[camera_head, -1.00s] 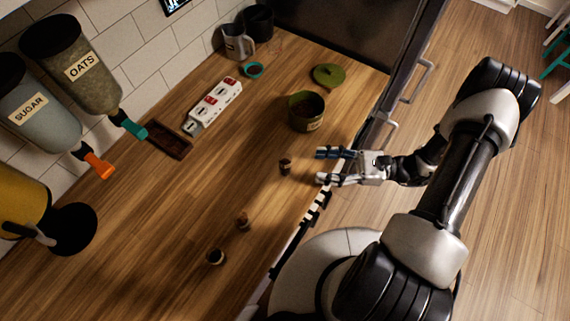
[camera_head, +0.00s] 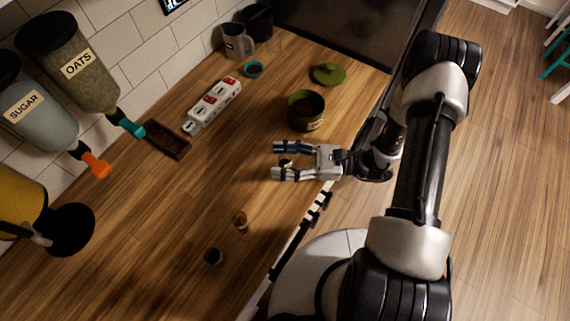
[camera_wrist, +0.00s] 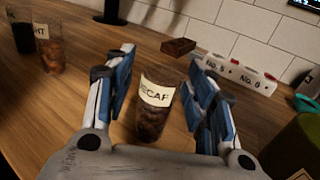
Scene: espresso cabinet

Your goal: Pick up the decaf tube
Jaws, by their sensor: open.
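The decaf tube (camera_wrist: 152,112) is a clear, dark-filled tube with a cream label, upright on the wooden counter in the wrist view. My gripper (camera_wrist: 158,85) is open, with one blue-padded finger on each side of the tube. The tube stands between the fingers; I cannot tell whether either finger touches it. In the head view my gripper (camera_head: 277,161) is low over the counter near its front edge, and the tube (camera_head: 286,163) shows only in part between the fingers.
Two other tubes (camera_head: 240,220) (camera_head: 213,257) stand nearer on the counter; they are at left in the wrist view. An olive pot (camera_head: 306,110) stands just behind my gripper. A white numbered rack (camera_head: 213,106) and a dark tray (camera_head: 167,139) lie further left.

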